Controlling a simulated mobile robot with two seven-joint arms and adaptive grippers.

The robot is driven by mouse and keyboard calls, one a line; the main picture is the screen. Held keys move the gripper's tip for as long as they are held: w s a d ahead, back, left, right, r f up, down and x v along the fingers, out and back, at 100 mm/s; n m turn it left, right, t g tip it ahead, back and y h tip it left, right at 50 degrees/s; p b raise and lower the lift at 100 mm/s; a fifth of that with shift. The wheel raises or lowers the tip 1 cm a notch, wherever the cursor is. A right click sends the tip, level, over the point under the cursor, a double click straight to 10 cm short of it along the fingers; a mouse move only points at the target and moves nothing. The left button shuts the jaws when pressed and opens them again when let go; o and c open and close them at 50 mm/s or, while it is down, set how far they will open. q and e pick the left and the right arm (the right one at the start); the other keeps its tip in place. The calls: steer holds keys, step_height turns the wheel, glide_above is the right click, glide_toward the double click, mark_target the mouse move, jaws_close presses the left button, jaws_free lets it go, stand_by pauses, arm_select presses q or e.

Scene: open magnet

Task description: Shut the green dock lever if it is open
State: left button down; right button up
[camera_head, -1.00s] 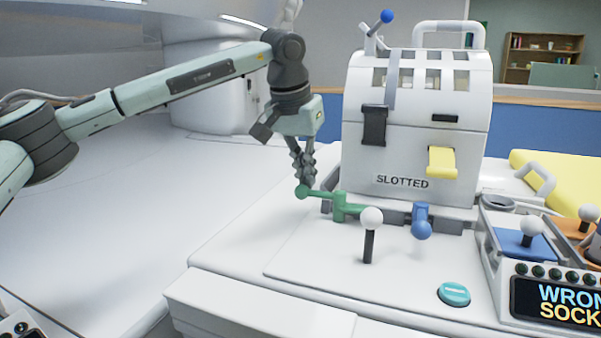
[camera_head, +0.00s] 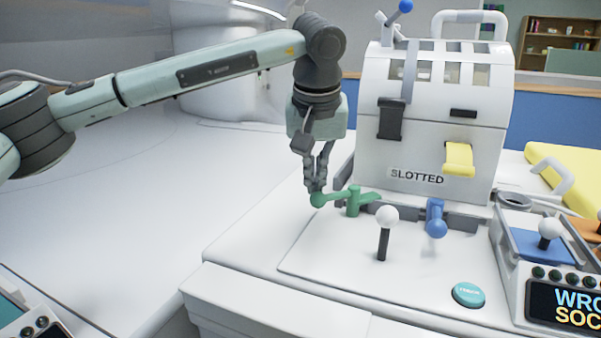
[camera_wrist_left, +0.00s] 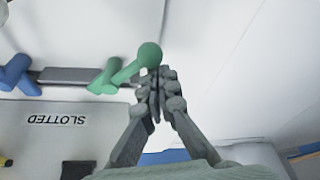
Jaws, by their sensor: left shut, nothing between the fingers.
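The green dock lever (camera_head: 354,201) is at the front left foot of the white box marked SLOTTED (camera_head: 430,150). Its round knob end points out to the left, away from the box. My left gripper (camera_head: 317,185) is shut and empty, with its fingertips right at the knob, on its far side. In the left wrist view the green lever (camera_wrist_left: 124,74) runs up to its knob, and the shut fingertips (camera_wrist_left: 158,85) are right beside the knob. I cannot tell whether they touch. My right gripper is not in view.
A white-knobbed stick (camera_head: 385,225) stands in front of the green lever. A blue lever (camera_head: 436,217) is to its right. A teal button (camera_head: 468,294) and a console with a lit display (camera_head: 565,300) are at the front right. The white surface to the left is clear.

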mark_target(324, 197)
arm_select(q)
steer(key=shift+s+d, duration=0.45)
steer(key=shift+s, duration=0.3)
steer(key=shift+s+d, duration=0.4)
steer(key=shift+s, duration=0.35)
steer(key=shift+s+d, duration=0.55)
steer(key=shift+d, duration=0.15)
steer(key=shift+s+d+f, duration=0.1)
steer(key=shift+s+d, duration=0.1)
steer(key=v, duration=1.2)
steer(key=shift+w+a, duration=0.25)
